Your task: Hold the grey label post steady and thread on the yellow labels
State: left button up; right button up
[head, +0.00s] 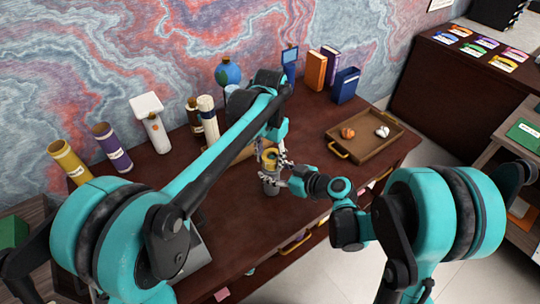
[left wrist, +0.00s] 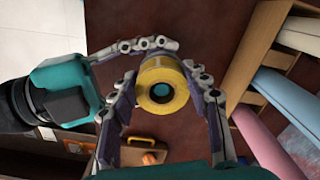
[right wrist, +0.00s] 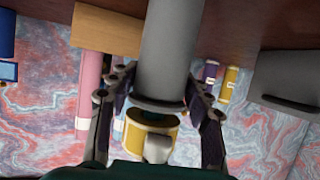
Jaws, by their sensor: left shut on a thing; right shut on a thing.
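The grey label post (head: 269,184) stands on the desk near its middle; in the right wrist view it is a thick grey cylinder (right wrist: 168,50) with a rim. My right gripper (head: 287,174) is shut on the post, one finger on each side. A yellow label (head: 270,156), a ring, is at the post's top end. In the left wrist view the ring (left wrist: 148,75) sits between the fingers of my left gripper (left wrist: 160,88), which is shut on it from above. A round end shows inside its hole. How far the ring is down the post I cannot tell.
A brown tray (head: 362,161) with an orange and a white item lies to the right. Yellow (head: 69,160) and purple (head: 112,147) tubes, a white-topped item (head: 151,120), a globe (head: 228,73) and books (head: 316,69) line the back.

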dwell(0.3)
pick_arm(q)
jog(key=o, duration=1.3)
notch_tip(320, 180, up, 12)
jog(key=shift+f, duration=0.1)
pick_arm(e)
jog(key=o, duration=1.3)
jog(key=shift+d, duration=0.15)
